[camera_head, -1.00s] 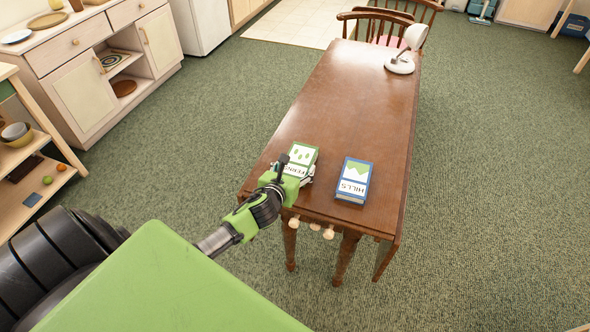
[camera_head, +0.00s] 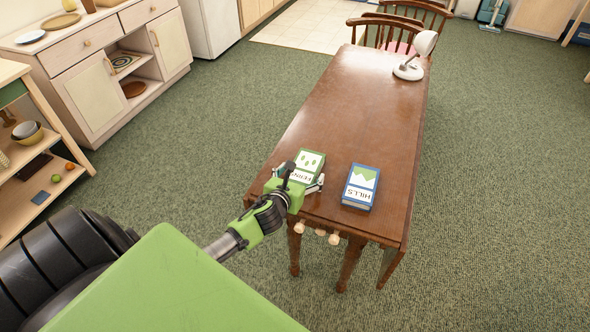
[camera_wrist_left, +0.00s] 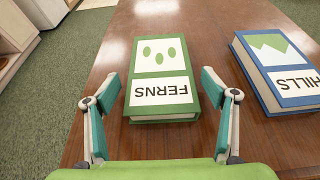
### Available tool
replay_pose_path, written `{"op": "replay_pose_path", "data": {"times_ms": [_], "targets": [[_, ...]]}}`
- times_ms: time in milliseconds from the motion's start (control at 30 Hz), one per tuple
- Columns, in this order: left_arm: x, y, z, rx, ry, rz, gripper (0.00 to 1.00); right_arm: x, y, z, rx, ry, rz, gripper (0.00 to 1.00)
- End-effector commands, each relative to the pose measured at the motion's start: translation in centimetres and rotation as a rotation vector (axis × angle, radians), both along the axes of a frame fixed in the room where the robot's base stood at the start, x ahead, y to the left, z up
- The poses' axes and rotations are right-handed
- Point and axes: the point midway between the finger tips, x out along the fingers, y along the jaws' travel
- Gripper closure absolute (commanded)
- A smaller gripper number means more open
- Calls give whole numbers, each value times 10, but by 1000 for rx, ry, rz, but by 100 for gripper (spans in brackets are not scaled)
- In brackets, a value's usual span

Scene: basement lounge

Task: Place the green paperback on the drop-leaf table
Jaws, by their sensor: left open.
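The green paperback (camera_head: 309,164), marked FERNS, lies flat on the near end of the brown drop-leaf table (camera_head: 345,117). In the left wrist view the green paperback (camera_wrist_left: 161,75) lies face up ahead of my gripper, on the bare wood. My left gripper (camera_head: 303,184) is at the near edge of the table beside the book. In the left wrist view its two fingers (camera_wrist_left: 165,108) are spread wide, one at each side of the book's near end, with gaps between them and the book. My right gripper is not in view.
A blue book (camera_head: 360,186) marked HILLS lies just right of the green one. A white lamp (camera_head: 411,68) stands at the table's far end, with wooden chairs (camera_head: 393,30) behind. A shelf and a cabinet (camera_head: 100,84) stand at the left. The table's middle is clear.

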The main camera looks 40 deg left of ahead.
Motion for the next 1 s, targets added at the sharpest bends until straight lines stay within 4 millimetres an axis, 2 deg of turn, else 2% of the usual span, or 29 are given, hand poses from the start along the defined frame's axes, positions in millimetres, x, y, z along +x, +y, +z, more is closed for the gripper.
{"op": "replay_pose_path", "data": {"times_ms": [400,600,767,1000], "targets": [[-69,-17,28,0,2,-4,23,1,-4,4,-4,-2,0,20],[-94,-23,39,0,1,-2,23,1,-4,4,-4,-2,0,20],[-102,-25,43,0,0,0,23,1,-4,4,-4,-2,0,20],[-103,-25,44,0,-1,0,23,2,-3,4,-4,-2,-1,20]]}}
